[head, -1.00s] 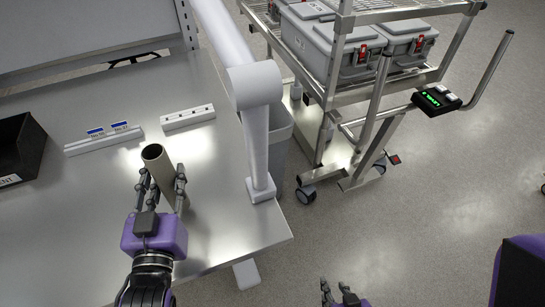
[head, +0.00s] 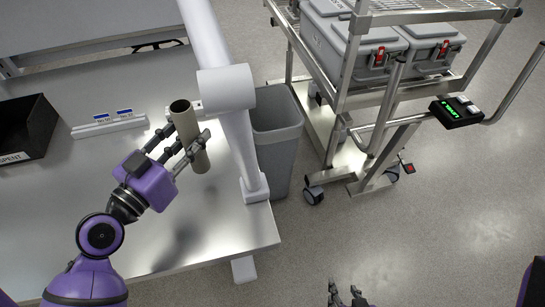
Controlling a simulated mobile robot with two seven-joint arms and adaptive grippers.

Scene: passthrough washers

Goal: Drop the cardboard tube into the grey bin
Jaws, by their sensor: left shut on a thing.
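The cardboard tube (head: 186,122) is a grey-brown hollow cylinder, held roughly upright with a slight tilt above the steel bench. My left gripper (head: 184,146) is shut on it, with fingers on either side of its middle. The grey bin (head: 276,136) stands on the floor past the bench's right edge, open at the top. A white post and arm (head: 233,125) stand between the tube and the bin and hide the bin's left part. My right gripper (head: 347,295) shows only as dark fingertips at the bottom edge, over the floor, and its opening is unclear.
The steel bench (head: 215,228) carries a black bin (head: 24,128) at left and a white label rail (head: 108,124). A metal cart (head: 350,130) with grey cases (head: 368,50) stands right of the bin. Open floor (head: 430,220) lies at lower right.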

